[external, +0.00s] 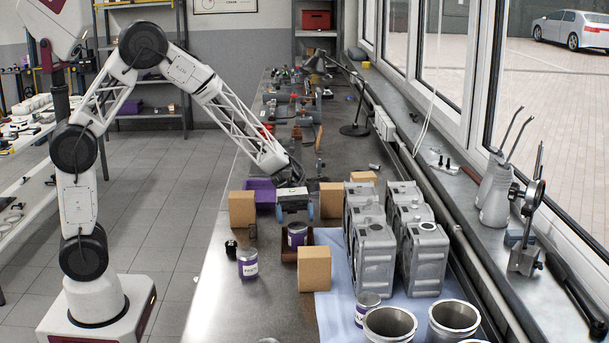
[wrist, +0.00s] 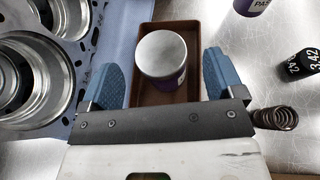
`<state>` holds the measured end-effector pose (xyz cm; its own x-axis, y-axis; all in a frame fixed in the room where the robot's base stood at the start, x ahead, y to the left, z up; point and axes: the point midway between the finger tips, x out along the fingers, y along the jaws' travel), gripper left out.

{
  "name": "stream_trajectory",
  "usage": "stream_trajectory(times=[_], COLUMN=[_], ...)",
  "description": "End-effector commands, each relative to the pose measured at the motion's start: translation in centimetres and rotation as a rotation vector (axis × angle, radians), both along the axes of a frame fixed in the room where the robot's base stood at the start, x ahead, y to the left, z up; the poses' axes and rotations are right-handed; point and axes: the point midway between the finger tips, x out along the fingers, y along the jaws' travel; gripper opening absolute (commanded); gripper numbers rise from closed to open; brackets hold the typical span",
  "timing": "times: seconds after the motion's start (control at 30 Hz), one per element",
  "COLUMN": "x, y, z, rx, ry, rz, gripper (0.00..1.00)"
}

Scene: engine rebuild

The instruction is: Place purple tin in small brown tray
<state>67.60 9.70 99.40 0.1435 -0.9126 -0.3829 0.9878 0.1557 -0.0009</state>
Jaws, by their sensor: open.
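A purple tin (external: 297,236) with a pale lid stands upright in the small brown tray (external: 287,256). In the wrist view the tin (wrist: 162,60) sits inside the tray (wrist: 146,97), with the tray's floor showing around it. My gripper (external: 295,209) is open above the tray. Its blue fingers stand on either side of the tin in the wrist view (wrist: 160,70), with gaps on both sides, so it holds nothing. A second purple tin (external: 248,264) stands on the bench left of the tray, and a third (external: 367,308) stands at the front right.
Cardboard boxes (external: 314,270) stand close around the tray. Grey engine blocks (external: 373,262) stand to the right on a blue cloth, with metal cylinders (external: 389,325) in front. A purple bin (external: 262,190) lies behind. A spring (wrist: 275,118) and a black numbered object (wrist: 299,66) are nearby.

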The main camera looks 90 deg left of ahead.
Motion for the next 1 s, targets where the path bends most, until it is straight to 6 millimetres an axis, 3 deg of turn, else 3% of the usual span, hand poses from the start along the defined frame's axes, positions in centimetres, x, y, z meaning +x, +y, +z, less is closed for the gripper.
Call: stream_trajectory(times=[0.3, 0.5, 1.0], x=[-0.6, -1.0, -1.1], y=[4.6, 6.4, 7.2], z=[2.0, 2.7, 3.1], rx=[0.0, 0.0, 0.0], ry=[-0.002, -0.002, -0.001], rz=[0.002, 0.001, 0.0], gripper=[0.87, 0.87, 0.87])
